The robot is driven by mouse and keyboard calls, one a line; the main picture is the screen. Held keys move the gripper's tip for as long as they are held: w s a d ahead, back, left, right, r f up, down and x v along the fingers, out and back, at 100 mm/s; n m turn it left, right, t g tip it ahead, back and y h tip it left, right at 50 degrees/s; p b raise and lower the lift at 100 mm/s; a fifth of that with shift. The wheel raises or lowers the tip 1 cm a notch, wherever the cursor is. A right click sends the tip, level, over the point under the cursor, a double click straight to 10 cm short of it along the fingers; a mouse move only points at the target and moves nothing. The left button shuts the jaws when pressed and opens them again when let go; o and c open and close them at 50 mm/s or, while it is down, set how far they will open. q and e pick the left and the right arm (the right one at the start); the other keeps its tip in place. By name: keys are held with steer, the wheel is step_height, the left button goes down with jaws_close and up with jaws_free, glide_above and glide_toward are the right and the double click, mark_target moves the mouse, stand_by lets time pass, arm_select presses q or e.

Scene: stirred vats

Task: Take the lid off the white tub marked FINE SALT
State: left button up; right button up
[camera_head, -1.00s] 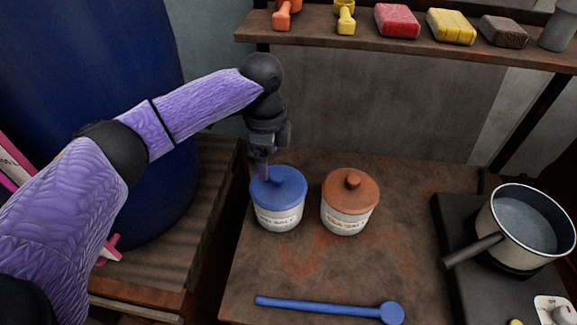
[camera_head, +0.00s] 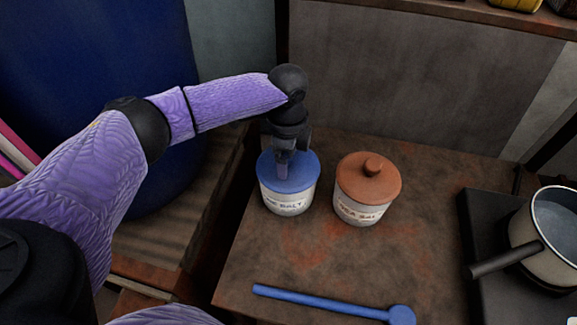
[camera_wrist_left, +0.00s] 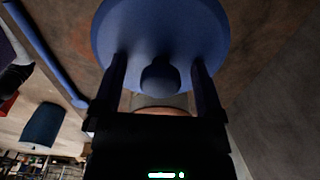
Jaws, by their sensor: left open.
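The white tub (camera_head: 290,202) stands upright on the brown table, with a blue lid (camera_head: 305,177) on it. Its label is partly readable and ends in SALT. My left gripper (camera_head: 283,172) points down over the lid, and its fingers hide the lid's knob in the head view. In the left wrist view the blue lid (camera_wrist_left: 160,30) fills the top, and its round knob (camera_wrist_left: 160,76) sits between the two open fingers (camera_wrist_left: 160,72). A gap shows on each side of the knob. My right gripper is not in view.
A second white tub (camera_head: 360,210) with a brown lid (camera_head: 368,178) stands close to the right. A blue ladle (camera_head: 320,298) lies in front. A pot (camera_head: 545,240) sits on a black hob at the right. A large blue barrel (camera_head: 100,60) stands at the left.

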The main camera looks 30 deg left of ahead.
arm_select(q)
steer(key=shift+r, duration=0.1)
jaws_close()
